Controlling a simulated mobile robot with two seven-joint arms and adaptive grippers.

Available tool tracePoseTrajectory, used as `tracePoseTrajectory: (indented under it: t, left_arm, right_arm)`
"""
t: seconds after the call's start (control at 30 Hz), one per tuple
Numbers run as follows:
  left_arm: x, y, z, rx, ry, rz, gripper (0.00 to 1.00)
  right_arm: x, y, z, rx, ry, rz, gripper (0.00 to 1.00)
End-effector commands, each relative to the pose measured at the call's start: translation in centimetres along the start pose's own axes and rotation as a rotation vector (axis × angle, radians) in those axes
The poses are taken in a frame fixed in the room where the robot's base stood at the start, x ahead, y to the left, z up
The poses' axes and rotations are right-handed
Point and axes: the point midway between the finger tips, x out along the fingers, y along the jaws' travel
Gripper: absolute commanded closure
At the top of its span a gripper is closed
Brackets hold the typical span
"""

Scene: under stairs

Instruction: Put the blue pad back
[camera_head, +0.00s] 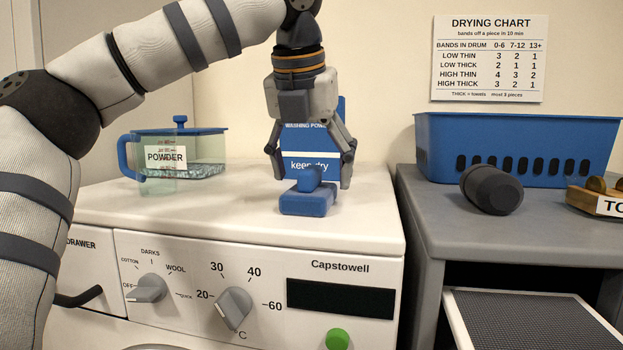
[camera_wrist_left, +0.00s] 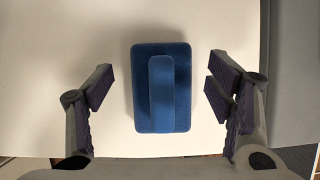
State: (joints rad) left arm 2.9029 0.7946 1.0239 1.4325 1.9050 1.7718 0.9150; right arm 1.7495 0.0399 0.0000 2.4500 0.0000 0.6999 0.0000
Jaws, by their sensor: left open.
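The blue pad (camera_head: 308,201) is a small block with a raised grip on top, resting on the white top of the washing machine (camera_head: 240,221). In the left wrist view the blue pad (camera_wrist_left: 147,88) lies centred between the fingers, with a gap on both sides. My left gripper (camera_head: 311,167) points down above the pad, its fingers spread open and empty. It also shows in the left wrist view (camera_wrist_left: 158,87).
A blue washing powder box (camera_head: 307,150) stands right behind my left gripper. A clear powder container (camera_head: 205,156) with a blue lid stands to the left. A blue basket (camera_head: 520,135) is on the grey unit (camera_head: 420,205), above a framed mesh screen (camera_head: 525,322). The machine's front left top is clear.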

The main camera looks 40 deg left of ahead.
Motion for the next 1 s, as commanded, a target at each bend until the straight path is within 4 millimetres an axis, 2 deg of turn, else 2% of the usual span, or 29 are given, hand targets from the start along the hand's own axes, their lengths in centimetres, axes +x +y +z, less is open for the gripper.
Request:
tracePoseTrajectory:
  t: [0.03,0.1,0.2,0.33,0.5,1.0]
  left_arm:
    - [-2.4,0.1,0.1,-0.003,-0.019,-0.007,0.26]
    - [-4.5,0.2,0.0,-0.004,-0.019,-0.008,0.26]
    - [-7.1,0.2,-0.1,-0.004,-0.018,-0.008,0.26]
    - [-9.1,0.1,-0.1,-0.003,-0.013,-0.004,0.26]
    - [-9.9,0.1,-0.1,0.0,-0.007,-0.004,0.26]
    - [-9.8,0.1,-0.1,0.0,-0.006,-0.003,0.26]
  right_arm:
    - [-0.8,0.0,-0.6,0.0,0.025,-0.001,0.6]
    - [-1.2,0.0,-0.9,0.0,0.041,-0.002,0.6]
    - [-1.7,-0.1,-1.3,0.0,0.058,-0.002,0.6]
    - [-2.0,-0.1,-1.5,0.0,0.068,-0.003,0.6]
    - [-2.0,-0.1,-1.5,0.0,0.069,-0.003,0.6]
    - [-2.0,-0.1,-1.5,-0.001,0.069,-0.003,0.6]
